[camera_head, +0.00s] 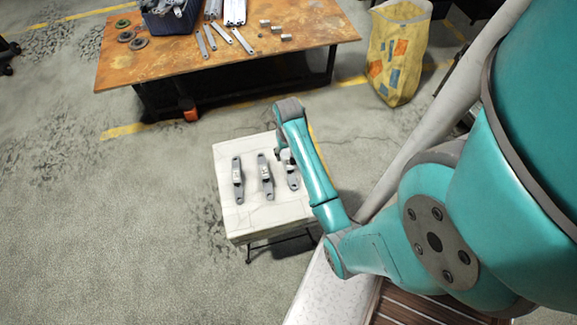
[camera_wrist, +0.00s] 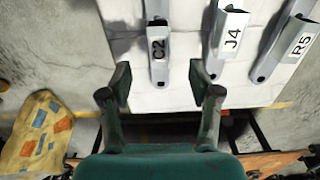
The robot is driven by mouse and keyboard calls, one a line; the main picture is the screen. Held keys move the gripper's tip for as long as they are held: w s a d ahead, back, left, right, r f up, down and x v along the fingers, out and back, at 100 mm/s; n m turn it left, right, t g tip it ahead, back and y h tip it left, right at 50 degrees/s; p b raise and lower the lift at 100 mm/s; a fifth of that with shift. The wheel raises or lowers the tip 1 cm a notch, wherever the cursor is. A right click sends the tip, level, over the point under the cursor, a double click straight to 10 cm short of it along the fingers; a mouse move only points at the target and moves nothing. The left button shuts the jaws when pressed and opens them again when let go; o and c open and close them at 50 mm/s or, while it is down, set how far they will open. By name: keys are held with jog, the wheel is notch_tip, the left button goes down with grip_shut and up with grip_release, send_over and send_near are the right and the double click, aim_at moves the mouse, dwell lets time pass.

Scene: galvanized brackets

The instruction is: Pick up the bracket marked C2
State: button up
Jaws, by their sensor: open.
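The bracket marked C2 (camera_wrist: 158,65) is a grey metal piece with a white label, lying on a small white-topped table. In the wrist view it shows at top centre, its near end just beyond the gap between my fingertips. In the head view it is the rightmost bracket (camera_head: 293,182), partly hidden by my arm. My gripper (camera_wrist: 160,84) is open and empty, with its fingers apart to either side of the bracket's line. In the head view my gripper (camera_head: 284,158) is over the far end of that bracket. Its height above the table is hard to tell.
The bracket marked J4 (camera_wrist: 228,40) lies beside C2, and the one marked R5 (camera_wrist: 292,45) lies beyond it. The small white table (camera_head: 225,215) has clear edges. A rusty workbench (camera_head: 170,65) with parts and a yellow bag (camera_head: 400,60) stand farther back.

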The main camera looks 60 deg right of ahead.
aim_at(288, 163)
jog(key=shift+d+f, duration=0.1)
jog(key=shift+f, duration=3.65)
grip_shut()
